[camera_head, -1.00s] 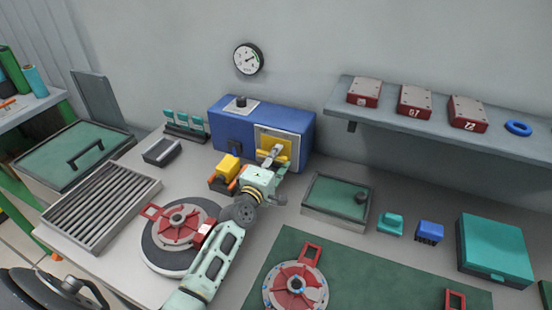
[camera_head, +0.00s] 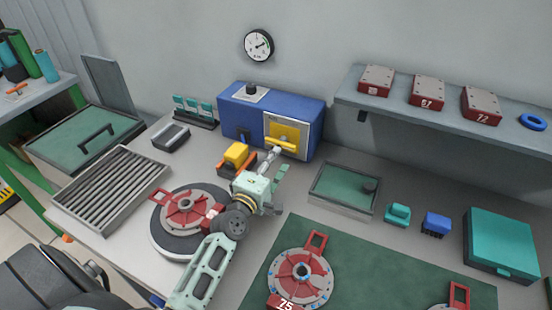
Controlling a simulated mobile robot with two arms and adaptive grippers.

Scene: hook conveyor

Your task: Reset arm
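My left arm comes up from the bottom of the head view. Its pale green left gripper (camera_head: 278,166) points away from me, toward the front of a blue box (camera_head: 268,118). Two fingers show with a gap between them, and nothing is seen held. The fingertips are just below and in front of the yellow handle panel (camera_head: 285,136) on the box, apart from it as far as I can tell. The arm passes in front of the right edge of a round turntable (camera_head: 165,243) that carries a red and grey disc part (camera_head: 183,212). My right gripper is not in view.
A green-lined tray (camera_head: 340,187) is to the right. A green mat (camera_head: 375,265) holds another red and grey disc (camera_head: 300,280). A slatted tray (camera_head: 112,195) lies left, and a shelf (camera_head: 450,110) with red boxes overhangs at right.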

